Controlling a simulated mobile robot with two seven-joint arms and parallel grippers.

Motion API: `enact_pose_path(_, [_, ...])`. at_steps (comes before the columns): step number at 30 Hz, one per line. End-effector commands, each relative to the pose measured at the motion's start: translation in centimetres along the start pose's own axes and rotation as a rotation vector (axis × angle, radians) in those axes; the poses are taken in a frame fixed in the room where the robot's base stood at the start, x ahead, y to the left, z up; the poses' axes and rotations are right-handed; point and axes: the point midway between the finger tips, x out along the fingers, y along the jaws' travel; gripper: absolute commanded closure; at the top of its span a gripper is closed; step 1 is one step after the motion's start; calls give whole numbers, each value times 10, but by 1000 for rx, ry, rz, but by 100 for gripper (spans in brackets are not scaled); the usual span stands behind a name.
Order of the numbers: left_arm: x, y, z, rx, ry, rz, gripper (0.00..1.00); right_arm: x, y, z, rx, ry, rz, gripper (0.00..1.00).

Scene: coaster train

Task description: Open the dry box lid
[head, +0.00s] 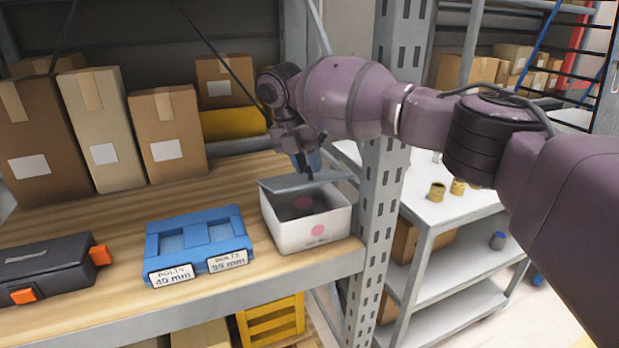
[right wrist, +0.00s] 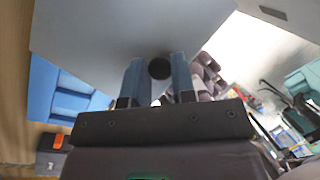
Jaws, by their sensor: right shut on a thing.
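The dry box (head: 290,236) is a white box with a pink dot on its front, at the right end of the wooden shelf. Its grey lid (head: 278,184) is raised off the front rim and tilted over the back part, and the dark inside shows below it. My right gripper (head: 308,168) is above the lid, its blue fingers shut on the lid's knob. In the right wrist view, the round black knob (right wrist: 159,68) sits between the two fingers, and the flat lid (right wrist: 105,35) fills the upper middle. My left gripper is not in view.
A blue bolt tray (head: 197,262) with two labels lies left of the box. A black case (head: 48,268) with orange latches is at far left. Cardboard boxes (head: 165,130) stand behind. A grey metal post (head: 380,190) rises close to the box's right.

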Motion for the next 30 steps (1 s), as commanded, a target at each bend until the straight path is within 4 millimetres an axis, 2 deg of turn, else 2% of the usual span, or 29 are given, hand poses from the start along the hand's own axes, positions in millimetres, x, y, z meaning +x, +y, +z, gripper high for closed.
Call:
enact_pose_path(1, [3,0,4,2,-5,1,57,4,3,2,-5,19,-14,100])
enact_pose_path(9, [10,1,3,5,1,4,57,-9,5,9,-26,72,-64,100])
enact_pose_path(17, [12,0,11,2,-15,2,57,-17,7,15,-41,111,-103,100])
enact_pose_path(30, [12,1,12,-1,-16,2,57,-27,10,23,-60,158,-149,100])
